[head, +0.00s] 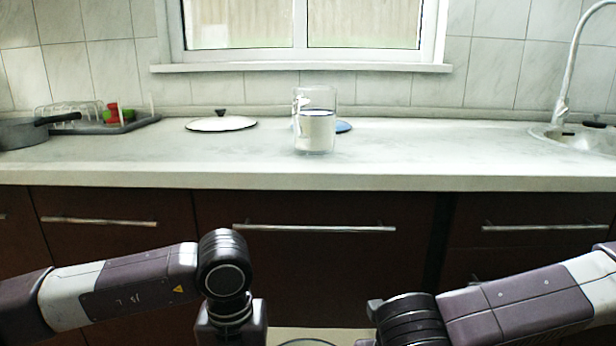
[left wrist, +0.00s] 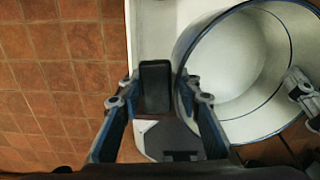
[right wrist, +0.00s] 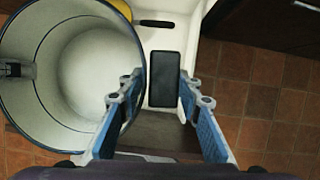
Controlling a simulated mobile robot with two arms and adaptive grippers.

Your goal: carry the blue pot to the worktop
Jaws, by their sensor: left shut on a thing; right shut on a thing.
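The blue pot (left wrist: 240,70) is white inside with a blue rim, and it looks empty. It also shows in the right wrist view (right wrist: 85,80); only a sliver of its rim (head: 308,342) shows at the bottom of the head view. My left gripper (left wrist: 158,92) is shut on one side of the pot, with a black block-like part between its fingers. My right gripper (right wrist: 160,90) is shut on the opposite side in the same way. The pot's underside is hidden. The worktop (head: 420,160) runs across the head view, beyond and above my arms.
A glass jar (head: 316,130) stands mid-worktop, with a small blue item (head: 343,127) partly behind it. A white lid (head: 220,124) lies left of it. A grey pan (head: 20,133) and drying rack (head: 90,128) are far left. The sink (head: 580,138) is right. Drawer handles (head: 315,228) face me.

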